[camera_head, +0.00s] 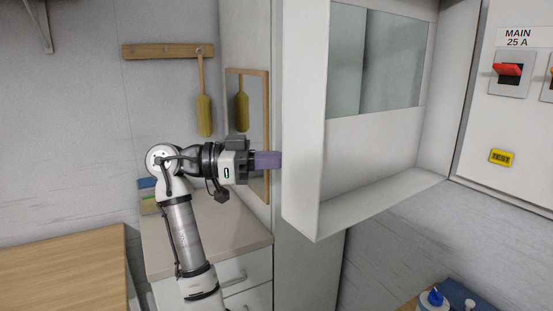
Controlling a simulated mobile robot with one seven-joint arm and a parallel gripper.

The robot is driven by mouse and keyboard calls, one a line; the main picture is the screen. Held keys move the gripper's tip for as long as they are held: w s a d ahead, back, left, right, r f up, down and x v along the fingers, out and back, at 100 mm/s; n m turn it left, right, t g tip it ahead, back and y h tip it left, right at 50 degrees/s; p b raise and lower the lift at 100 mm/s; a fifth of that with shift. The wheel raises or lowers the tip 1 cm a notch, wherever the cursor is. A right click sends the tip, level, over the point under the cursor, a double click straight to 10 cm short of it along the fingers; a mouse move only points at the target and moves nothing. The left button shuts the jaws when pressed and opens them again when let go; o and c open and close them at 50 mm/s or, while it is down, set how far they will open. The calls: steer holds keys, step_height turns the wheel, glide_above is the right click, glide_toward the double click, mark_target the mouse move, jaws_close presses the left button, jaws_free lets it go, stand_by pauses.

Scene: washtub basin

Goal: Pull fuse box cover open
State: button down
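The fuse box cover (375,148) is a deep white tray-like door with a clear window. It stands swung out to the left of the fuse panel (508,125), with its hollow inner side facing the camera. The panel is exposed, with a red switch (508,70) under a "MAIN 25 A" label and a yellow test button (502,158). My gripper (275,160), with purple fingers, is at the left, outer side of the cover. Its fingertips meet the cover's edge in the picture; I cannot tell whether they touch it or how far they are parted.
A mirror (260,125) and a tall grey cabinet side are close behind my gripper. A drawer counter (225,238) and a wooden table (70,265) lie below left. A yellow brush (204,115) hangs on the wall. Bottles (435,298) stand at the lower right.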

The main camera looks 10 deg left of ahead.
steer(key=shift+w+d+f, duration=0.1)
steer(key=shift+d+f, duration=0.05)
steer(key=shift+d, duration=0.2)
steer(key=c, duration=1.5)
jaws_free()
steer(key=shift+w+d, duration=0.15)
steer(key=shift+d, duration=0.1)
steer(key=shift+a, duration=0.25)
steer(key=a, duration=0.4)
steer(key=s+a+b, duration=0.1)
steer(key=a, duration=0.4)
steer(key=s+a+b, duration=0.1)
steer(key=a, duration=0.3)
steer(key=shift+s+a, duration=0.25)
steer(key=shift+a, duration=0.05)
